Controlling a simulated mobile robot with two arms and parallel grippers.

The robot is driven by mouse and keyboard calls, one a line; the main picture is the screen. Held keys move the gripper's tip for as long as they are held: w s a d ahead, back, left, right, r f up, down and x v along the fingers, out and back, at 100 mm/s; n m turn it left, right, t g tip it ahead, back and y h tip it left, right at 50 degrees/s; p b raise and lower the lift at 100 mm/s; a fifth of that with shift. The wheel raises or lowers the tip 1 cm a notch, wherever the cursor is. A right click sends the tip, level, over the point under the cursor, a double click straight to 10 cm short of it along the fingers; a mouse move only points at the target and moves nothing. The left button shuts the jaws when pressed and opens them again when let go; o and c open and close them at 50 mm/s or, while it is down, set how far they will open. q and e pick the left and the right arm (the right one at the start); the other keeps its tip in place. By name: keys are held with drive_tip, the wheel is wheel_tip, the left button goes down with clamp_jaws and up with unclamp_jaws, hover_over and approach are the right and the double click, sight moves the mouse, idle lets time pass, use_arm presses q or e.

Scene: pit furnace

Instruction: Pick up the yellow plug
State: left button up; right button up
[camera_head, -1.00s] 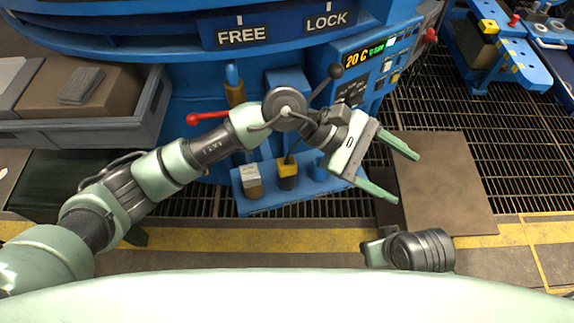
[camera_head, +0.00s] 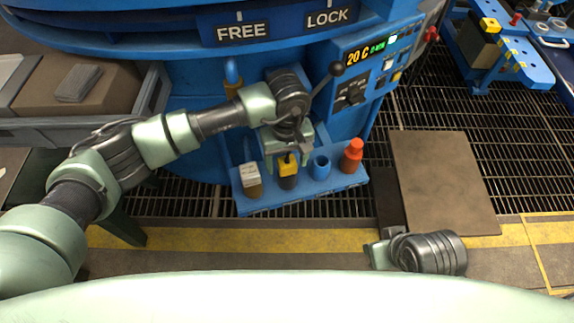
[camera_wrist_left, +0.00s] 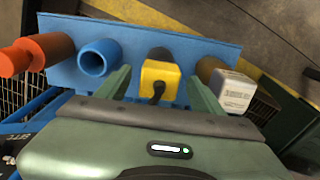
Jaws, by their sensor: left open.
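The yellow plug (camera_head: 288,164) stands on the blue shelf of the furnace, between a white-topped plug and a blue cup. It has a yellow head with a dark handle or cable on top and a dark lower body. In the left wrist view the yellow plug (camera_wrist_left: 160,80) is between the two green fingers, with a gap on each side. My left gripper (camera_head: 287,160) is over the shelf at the plug, and its fingers (camera_wrist_left: 160,88) are open and empty. In the head view the gripper body partly covers the plug's top. My right gripper does not show clearly.
The blue shelf (camera_head: 308,188) also carries the white-topped plug (camera_head: 251,180), the blue cup (camera_head: 320,168) and an orange-red plug (camera_head: 352,157), close on both sides. A lever with a black knob (camera_head: 336,69) stands behind, near the control panel (camera_head: 372,60).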

use_arm(q)
drive_tip(key=shift+f, duration=0.25)
drive_tip(key=c, duration=1.3)
drive_tip(key=shift+r, duration=0.1)
clamp_jaws()
drive_tip(key=shift+r, duration=0.1)
